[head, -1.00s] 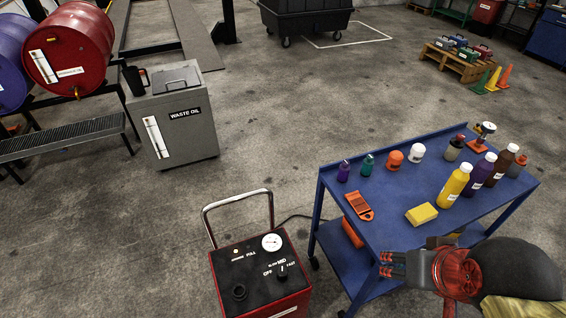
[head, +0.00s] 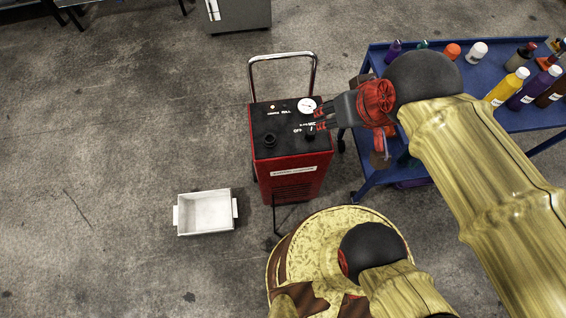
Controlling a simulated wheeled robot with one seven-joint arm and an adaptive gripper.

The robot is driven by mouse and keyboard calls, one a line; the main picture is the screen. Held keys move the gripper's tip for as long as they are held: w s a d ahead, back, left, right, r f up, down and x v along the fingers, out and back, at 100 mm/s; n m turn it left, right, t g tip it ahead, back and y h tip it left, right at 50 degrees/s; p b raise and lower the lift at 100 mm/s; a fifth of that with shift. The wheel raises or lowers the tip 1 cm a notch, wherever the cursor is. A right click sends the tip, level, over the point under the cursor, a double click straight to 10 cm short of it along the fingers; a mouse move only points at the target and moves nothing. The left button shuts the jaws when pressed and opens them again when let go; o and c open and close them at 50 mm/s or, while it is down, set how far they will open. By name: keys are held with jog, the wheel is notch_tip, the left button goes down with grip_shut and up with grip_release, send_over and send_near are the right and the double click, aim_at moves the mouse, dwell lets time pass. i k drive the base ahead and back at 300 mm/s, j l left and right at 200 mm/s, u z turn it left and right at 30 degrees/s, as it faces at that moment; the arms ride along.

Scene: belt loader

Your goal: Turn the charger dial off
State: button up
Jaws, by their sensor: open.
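The red charger (head: 292,180) stands on the floor in the middle of the head view, with a black top panel and a chrome handle. On the panel are a white round gauge (head: 307,105), a black knob (head: 269,140) at the left, and the charger dial (head: 309,134) at the right beside an OFF mark. My gripper (head: 320,119) is open and empty. Its fingertips are over the right edge of the panel, close to the dial. I cannot tell whether they touch it. The fingers partly cover the dial's labels, and its exact setting is too small to read.
A blue cart (head: 378,60) with bottles and small jars stands right of the charger, partly behind my arm. A white open bin (head: 206,213) lies on the floor at the lower left. A grey cabinet (head: 238,14) is at the top. The floor at the left is clear.

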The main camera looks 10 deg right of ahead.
aim_at(310, 132)
jog(key=k+l, duration=0.1)
jog(key=k, duration=1.3)
